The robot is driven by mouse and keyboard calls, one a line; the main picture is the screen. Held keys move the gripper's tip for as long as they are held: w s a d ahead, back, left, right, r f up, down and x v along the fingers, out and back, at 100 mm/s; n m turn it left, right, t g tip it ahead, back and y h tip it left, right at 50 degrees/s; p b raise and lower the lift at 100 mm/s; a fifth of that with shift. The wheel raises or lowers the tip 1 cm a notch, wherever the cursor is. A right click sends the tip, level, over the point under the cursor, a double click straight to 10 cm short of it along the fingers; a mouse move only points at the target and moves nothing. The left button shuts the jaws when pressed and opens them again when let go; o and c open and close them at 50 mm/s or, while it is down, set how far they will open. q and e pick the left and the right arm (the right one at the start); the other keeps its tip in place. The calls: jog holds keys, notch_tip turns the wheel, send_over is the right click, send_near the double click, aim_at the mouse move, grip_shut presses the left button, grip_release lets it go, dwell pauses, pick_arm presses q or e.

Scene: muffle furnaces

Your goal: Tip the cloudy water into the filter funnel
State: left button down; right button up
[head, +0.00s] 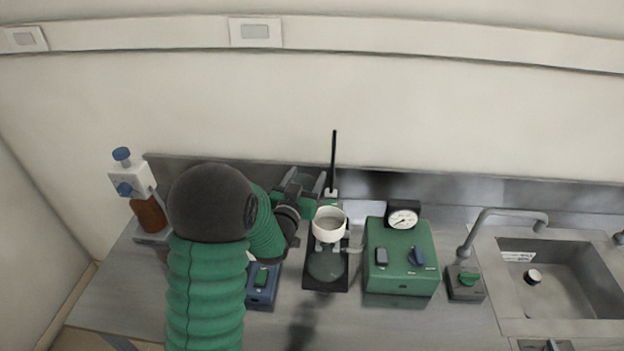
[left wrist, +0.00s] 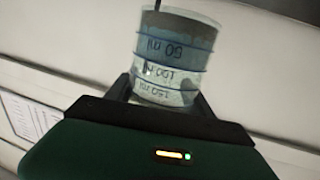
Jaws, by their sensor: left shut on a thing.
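My left gripper (head: 304,182) is raised at the back of the bench, just behind and left of the white filter funnel (head: 330,229). In the left wrist view the gripper (left wrist: 168,98) is shut on a clear beaker (left wrist: 174,62) with blue bands. Its "ml" marks read upside down there, and the grey, cloudy part is at the picture's top. The beaker's tilt is unclear, and I cannot make it out in the head view. The funnel sits over a flask (head: 326,266) on a black stand base. My right gripper is not in view.
A green pump box (head: 402,262) with a gauge (head: 403,219) stands right of the funnel, then a tap and sink (head: 560,280). A blue device (head: 262,284) is left of the stand. A brown bottle (head: 148,214) is at the far left. A thin black rod (head: 334,160) rises behind the funnel.

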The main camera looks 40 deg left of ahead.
aim_at(307, 187)
pick_arm(q)
jog(key=shift+s+d+f, duration=0.1)
jog(key=shift+f, duration=0.45)
jog(key=shift+w+f+b, duration=0.3)
jog(key=shift+f+b, duration=0.4)
jog(key=shift+f, duration=0.25)
jog(key=shift+a+r+p, duration=0.2)
jog(key=shift+r+p, duration=0.05)
jog(key=shift+p, duration=0.35)
jog(key=shift+s+r+m+g+p, duration=0.1)
jog(key=shift+s+m+g+p, duration=0.15)
jog(key=shift+m+p, duration=0.3)
jog(key=shift+w+d, duration=0.1)
jog(key=shift+m, duration=0.35)
